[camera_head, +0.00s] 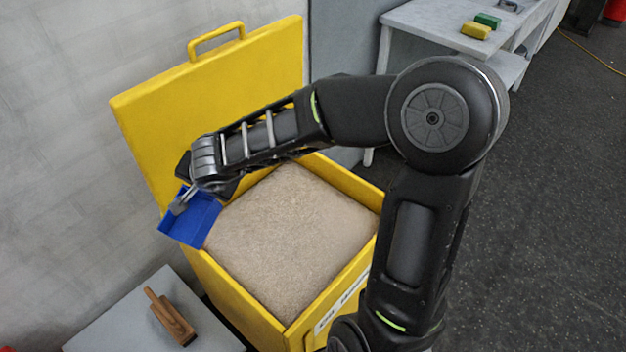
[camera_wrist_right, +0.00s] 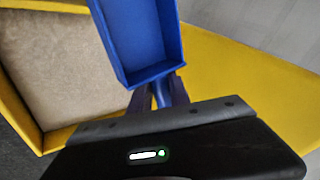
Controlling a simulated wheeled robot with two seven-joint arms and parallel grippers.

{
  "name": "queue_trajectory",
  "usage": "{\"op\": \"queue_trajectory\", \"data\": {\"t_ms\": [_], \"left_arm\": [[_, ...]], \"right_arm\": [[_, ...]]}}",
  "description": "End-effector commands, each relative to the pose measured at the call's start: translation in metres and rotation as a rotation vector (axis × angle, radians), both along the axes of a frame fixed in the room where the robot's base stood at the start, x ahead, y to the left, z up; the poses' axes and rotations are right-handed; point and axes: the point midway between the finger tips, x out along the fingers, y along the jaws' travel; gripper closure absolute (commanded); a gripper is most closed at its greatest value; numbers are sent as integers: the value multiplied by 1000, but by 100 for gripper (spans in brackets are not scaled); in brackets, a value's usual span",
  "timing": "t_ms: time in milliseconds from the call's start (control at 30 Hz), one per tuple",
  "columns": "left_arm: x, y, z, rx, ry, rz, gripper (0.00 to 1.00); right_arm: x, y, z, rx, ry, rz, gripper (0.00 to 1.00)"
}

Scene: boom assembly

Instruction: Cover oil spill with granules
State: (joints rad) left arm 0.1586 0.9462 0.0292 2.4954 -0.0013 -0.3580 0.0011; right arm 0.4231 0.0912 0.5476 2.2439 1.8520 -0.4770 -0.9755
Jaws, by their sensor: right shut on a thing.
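A yellow bin (camera_head: 232,288) stands open, with beige granules (camera_head: 290,235) filling it nearly to the rim. My right gripper (camera_head: 187,190) is shut on the handle of a blue scoop (camera_head: 191,219) at the left edge of the bin. The scoop also shows in the right wrist view (camera_wrist_right: 140,40), above the gripper (camera_wrist_right: 163,92), with granules (camera_wrist_right: 55,55) to its left. Its visible inside looks blue, with no granules seen in it. My left gripper is not in view. No oil spill shows in either view.
The yellow lid (camera_head: 220,85) stands raised behind the bin against the wall. A grey surface (camera_head: 120,318) at lower left holds a wooden brush (camera_head: 170,318). A grey table (camera_head: 425,18) at the back holds yellow and green blocks (camera_head: 476,30).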

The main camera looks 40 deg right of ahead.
Motion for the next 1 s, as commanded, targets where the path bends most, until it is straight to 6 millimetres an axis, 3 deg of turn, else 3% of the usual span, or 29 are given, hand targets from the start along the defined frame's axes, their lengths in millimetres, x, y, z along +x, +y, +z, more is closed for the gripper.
{"op": "queue_trajectory", "data": {"t_ms": [167,400,600,800,1000], "left_arm": [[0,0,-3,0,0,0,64],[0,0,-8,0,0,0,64],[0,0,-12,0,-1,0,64],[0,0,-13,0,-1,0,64],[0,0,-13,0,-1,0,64]], "right_arm": [[-3,-35,-28,-30,-3,-187,100],[-27,-131,-85,-107,-1,-702,100],[-56,-206,-108,-161,24,-1086,100],[-74,-243,-110,-187,46,-1265,100],[-77,-249,-109,-191,51,-1291,100]]}}
